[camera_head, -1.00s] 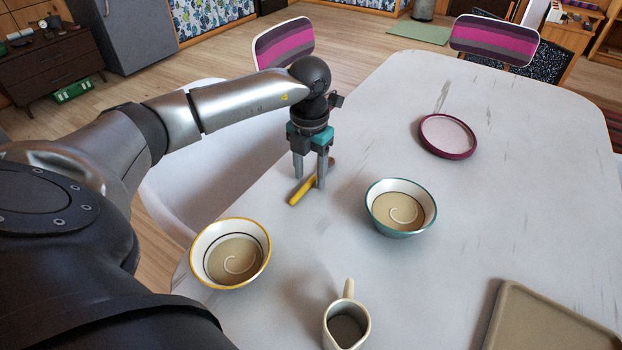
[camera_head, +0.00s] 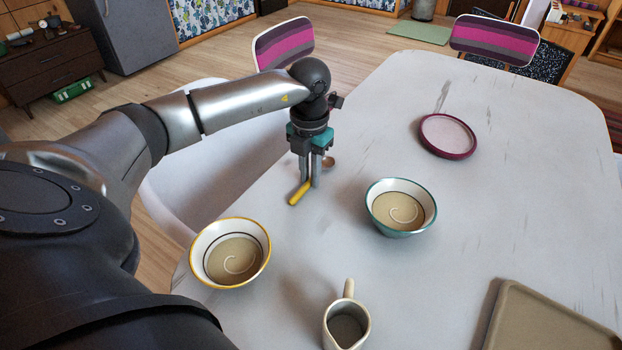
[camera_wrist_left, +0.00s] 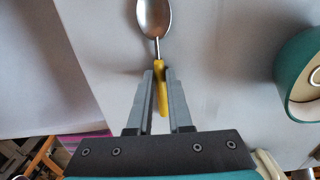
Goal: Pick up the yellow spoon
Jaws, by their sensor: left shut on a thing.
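The yellow spoon (camera_head: 299,194) lies on the white table (camera_head: 480,250), its yellow handle pointing to the lower left. My left gripper (camera_head: 309,184) points down over it and is shut on the handle. In the left wrist view the fingers (camera_wrist_left: 160,80) close on both sides of the yellow handle (camera_wrist_left: 162,95), near where it meets the metal bowl (camera_wrist_left: 154,16) of the spoon. In the head view part of the spoon is hidden behind the fingers. My right gripper is not in view.
A yellow-rimmed bowl (camera_head: 231,262) stands to the lower left and a teal bowl (camera_head: 401,212) to the right of the gripper. The table's middle right is clear.

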